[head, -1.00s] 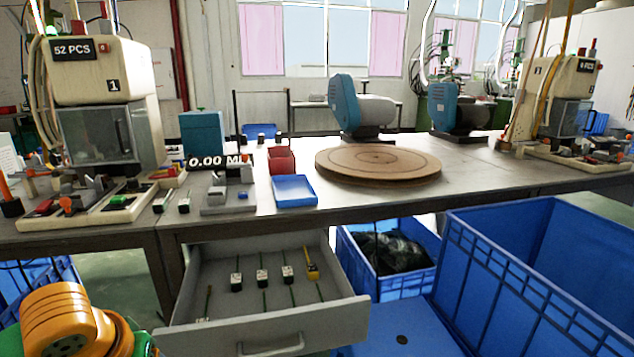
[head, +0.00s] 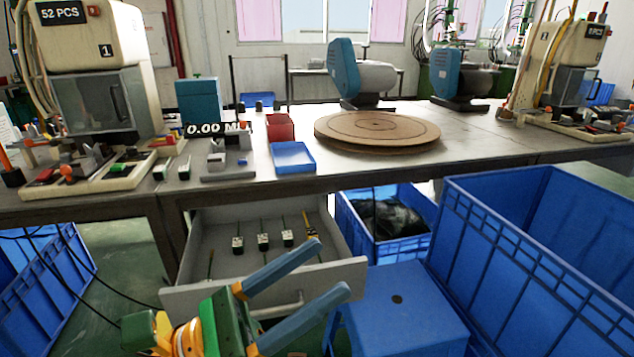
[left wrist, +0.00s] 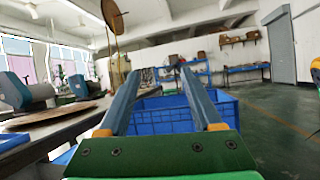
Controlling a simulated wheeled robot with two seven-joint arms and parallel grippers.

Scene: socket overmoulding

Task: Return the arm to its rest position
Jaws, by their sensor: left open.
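My left gripper (head: 331,267) is in the lower middle of the head view, in front of the open drawer (head: 262,291). Its two blue-grey fingers are spread apart with nothing between them, pointing to the upper right. In the left wrist view the same open fingers (left wrist: 157,70) point away over a blue crate, with a clear gap between them.
The drawer holds several sockets with leads. A blue stool (head: 398,310) stands right of it and a large blue crate (head: 560,260) further right. The workbench (head: 400,168) carries a round wooden disc (head: 377,131), a blue tray (head: 292,157) and machines.

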